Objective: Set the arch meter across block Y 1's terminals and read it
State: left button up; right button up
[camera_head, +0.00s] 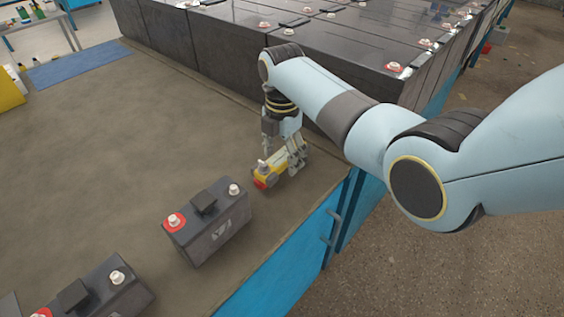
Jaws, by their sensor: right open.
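A small yellow arch meter (267,174) with a red tip at its lower left is low over or on the brown mat. My right gripper (284,160) is open and right at the meter, its fingers covering part of it. I cannot tell whether they touch. A dark battery block (215,232) with two white terminals, one ringed red, stands just in front of the meter, apart from it. A second such block (105,292) stands at lower left. No readable label shows which one is Y 1. My left gripper is not in view.
A long row of large dark batteries (300,50) stands behind my right arm. The brown mat (100,150) is clear at the left. A blue bench edge with a handle (332,232) is at the right. A yellow object (10,90) and a blue mat (80,70) lie far left.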

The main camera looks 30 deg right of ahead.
jog(key=shift+f, duration=1)
jog(key=shift+f, duration=0.25)
grip_shut()
dwell(0.9)
